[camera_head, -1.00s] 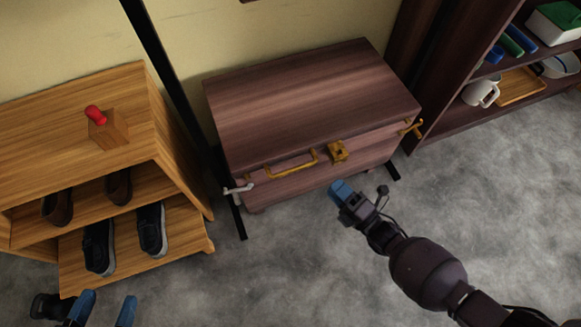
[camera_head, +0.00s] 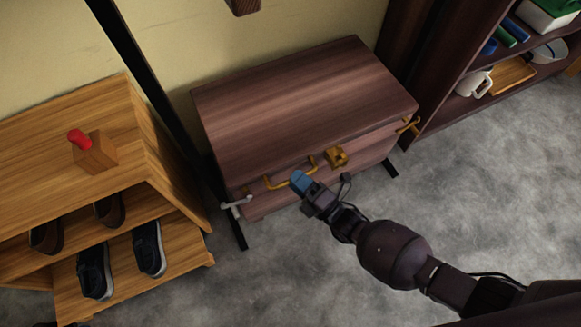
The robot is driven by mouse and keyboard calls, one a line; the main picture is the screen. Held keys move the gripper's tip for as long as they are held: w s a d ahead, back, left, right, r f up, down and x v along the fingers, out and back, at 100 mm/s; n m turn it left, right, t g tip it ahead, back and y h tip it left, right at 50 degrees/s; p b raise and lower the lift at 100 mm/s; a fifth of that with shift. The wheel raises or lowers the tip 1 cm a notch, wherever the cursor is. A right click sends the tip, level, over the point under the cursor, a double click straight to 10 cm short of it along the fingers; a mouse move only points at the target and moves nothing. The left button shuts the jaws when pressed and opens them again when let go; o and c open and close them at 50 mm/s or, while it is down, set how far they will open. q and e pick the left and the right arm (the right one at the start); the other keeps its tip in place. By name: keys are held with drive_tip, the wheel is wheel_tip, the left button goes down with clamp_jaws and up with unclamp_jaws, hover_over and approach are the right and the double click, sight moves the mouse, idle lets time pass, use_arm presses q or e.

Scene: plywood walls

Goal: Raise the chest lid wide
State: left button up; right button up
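The dark wooden chest (camera_head: 300,103) stands against the wall in the middle of the view, its lid down. On its front are a yellow handle (camera_head: 277,184), a brass latch (camera_head: 337,156) and a yellow side fitting (camera_head: 408,125) at the right. My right gripper (camera_head: 301,180) is in front of the chest, with its blue fingertips overlapping the right end of the handle. I cannot tell whether they touch it. The fingers look close together, but the gap between them is hidden.
A wooden shoe shelf (camera_head: 100,110) with several dark shoes and a red-topped wooden block (camera_head: 95,153) stands at the left. A dark shelf with a mug (camera_head: 474,83) and other items is at the right. Black posts stand by the chest. The grey floor in front is open.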

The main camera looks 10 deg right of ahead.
drive_tip(key=shift+w+a+r, duration=0.1)
drive_tip(key=shift+w+a, duration=0.35)
drive_tip(key=shift+c, duration=0.2)
clamp_jaws()
